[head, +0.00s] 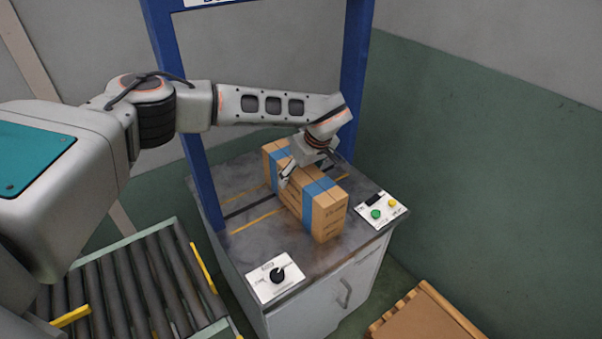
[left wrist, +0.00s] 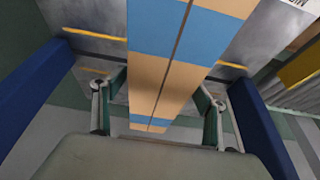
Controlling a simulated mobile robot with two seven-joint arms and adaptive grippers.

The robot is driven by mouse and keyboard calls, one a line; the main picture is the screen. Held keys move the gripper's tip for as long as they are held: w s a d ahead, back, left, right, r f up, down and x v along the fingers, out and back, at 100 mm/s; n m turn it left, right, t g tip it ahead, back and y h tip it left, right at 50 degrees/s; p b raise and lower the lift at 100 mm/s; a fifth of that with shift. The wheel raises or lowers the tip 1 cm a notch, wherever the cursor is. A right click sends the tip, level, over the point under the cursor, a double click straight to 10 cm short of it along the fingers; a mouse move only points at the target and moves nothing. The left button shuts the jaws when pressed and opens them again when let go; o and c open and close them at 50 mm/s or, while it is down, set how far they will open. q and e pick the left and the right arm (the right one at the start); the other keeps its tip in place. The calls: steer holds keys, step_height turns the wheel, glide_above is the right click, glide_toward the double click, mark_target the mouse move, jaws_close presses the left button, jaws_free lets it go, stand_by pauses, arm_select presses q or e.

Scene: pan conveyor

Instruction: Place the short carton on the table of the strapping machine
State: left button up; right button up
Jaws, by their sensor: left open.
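The short carton (head: 328,208) is a brown box with two blue bands. It stands on the grey table (head: 246,243) of the strapping machine, lying across the yellow lines under the blue frame. My left gripper (head: 287,180) is over the carton's top, with its fingers apart. In the left wrist view the carton (left wrist: 157,90) runs between the two open fingers (left wrist: 160,112), with a gap visible on each side. The head view partly hides the carton's middle behind the gripper. My right gripper is not in view.
The blue arch (head: 190,120) of the machine stands at the table's left and back. A knob panel (head: 275,277) and a button panel (head: 381,209) sit on the table. A roller conveyor (head: 140,285) is at lower left, and a wooden pallet with a brown surface (head: 425,315) at lower right.

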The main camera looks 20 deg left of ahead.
arm_select(q)
steer(key=v, duration=1.2)
steer(key=shift+w, duration=0.1)
steer(key=shift+r, duration=0.15)
